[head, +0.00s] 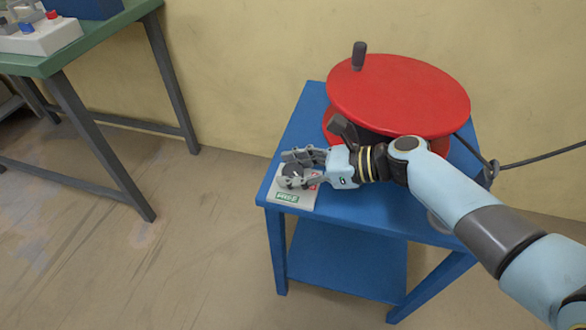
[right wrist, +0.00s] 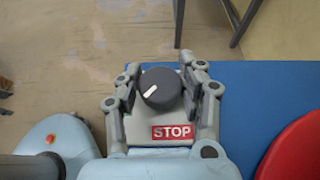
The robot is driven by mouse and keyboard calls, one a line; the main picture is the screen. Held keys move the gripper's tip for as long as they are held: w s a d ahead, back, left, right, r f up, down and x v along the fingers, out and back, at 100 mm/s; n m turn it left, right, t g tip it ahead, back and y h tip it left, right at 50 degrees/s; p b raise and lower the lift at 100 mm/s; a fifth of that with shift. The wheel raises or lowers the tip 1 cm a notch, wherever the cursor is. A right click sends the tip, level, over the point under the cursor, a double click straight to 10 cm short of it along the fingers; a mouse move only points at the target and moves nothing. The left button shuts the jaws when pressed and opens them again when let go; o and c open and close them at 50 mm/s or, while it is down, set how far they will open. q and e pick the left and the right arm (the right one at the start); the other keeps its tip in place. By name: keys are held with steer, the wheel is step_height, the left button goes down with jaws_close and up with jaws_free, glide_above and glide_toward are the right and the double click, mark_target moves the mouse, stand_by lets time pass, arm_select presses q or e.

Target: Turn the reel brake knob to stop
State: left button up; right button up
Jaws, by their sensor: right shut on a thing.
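The dark round brake knob (right wrist: 161,88) sits on a light grey box, with a white pointer line aimed to the lower left in the right wrist view. A red STOP label (right wrist: 173,132) is below the knob there, and the pointer is not on it. In the head view the knob (head: 293,171) shows between the fingers, and a green FREE label (head: 287,197) is at the front of the box (head: 305,202). My right gripper (head: 294,168) is shut on the knob, one finger on each side, also in the right wrist view (right wrist: 160,86). My left gripper is out of view.
The red reel (head: 400,95) with an upright dark handle (head: 359,55) stands behind my right arm on the blue table (head: 345,222). A dark cable (head: 540,157) runs off to the right. A green bench (head: 85,42) stands at the left, with open floor between.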

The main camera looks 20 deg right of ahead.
steer(key=o, duration=1.2)
steer(key=v, duration=1.2)
